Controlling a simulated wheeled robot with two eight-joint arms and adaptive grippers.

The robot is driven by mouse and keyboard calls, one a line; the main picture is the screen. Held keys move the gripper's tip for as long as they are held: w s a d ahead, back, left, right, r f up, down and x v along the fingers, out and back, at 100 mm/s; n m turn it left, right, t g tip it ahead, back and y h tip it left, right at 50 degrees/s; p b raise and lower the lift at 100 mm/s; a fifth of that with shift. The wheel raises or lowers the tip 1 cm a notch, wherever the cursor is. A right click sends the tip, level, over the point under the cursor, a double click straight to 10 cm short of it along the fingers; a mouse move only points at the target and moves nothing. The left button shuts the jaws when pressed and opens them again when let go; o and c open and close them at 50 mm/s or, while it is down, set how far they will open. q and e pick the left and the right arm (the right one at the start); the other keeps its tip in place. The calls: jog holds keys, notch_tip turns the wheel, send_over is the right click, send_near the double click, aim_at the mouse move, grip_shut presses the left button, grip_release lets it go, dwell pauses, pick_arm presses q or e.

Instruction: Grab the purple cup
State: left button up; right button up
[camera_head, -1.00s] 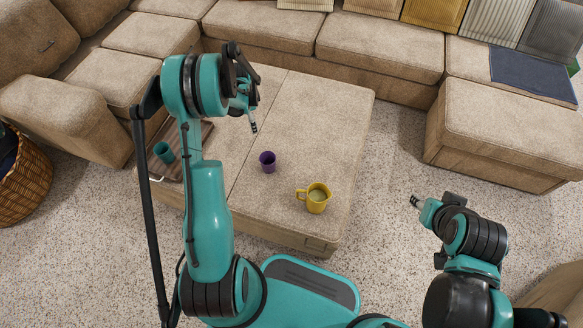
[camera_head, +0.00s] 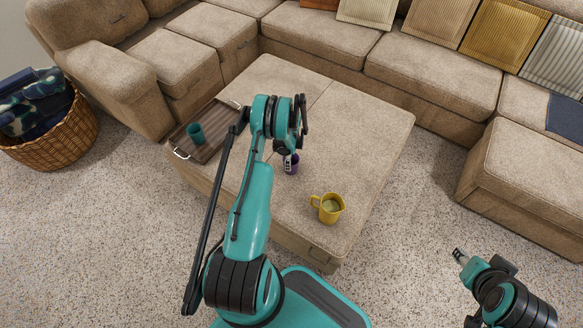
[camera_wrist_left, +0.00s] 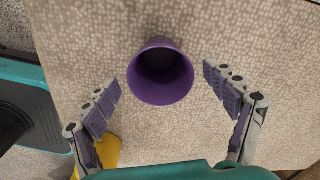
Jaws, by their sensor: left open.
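The purple cup (camera_head: 294,168) stands on the beige ottoman (camera_head: 366,130), partly hidden behind my left gripper (camera_head: 288,163) in the head view. In the left wrist view the cup (camera_wrist_left: 160,72) shows its open, empty-looking mouth. My left gripper's fingers (camera_wrist_left: 163,84) are spread wide, one on each side of the cup, with a gap on both sides. The gripper is open and holds nothing. My right gripper (camera_head: 460,256) is over the floor at the lower right, away from the cup; its fingers are too small to read.
A yellow mug (camera_head: 329,208) stands on the ottoman near the purple cup; part of it shows in the left wrist view (camera_wrist_left: 108,150). A wooden tray (camera_head: 206,150) with a teal cup (camera_head: 195,133) lies to the left. The ottoman right of the cup is clear.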

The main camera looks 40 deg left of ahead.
pick_arm(q)
notch_tip(320, 180, down, 2)
jog(key=shift+f, duration=0.25)
jog(key=shift+r, duration=0.15)
jog(key=c, duration=1.2)
jog(key=shift+r, duration=0.1)
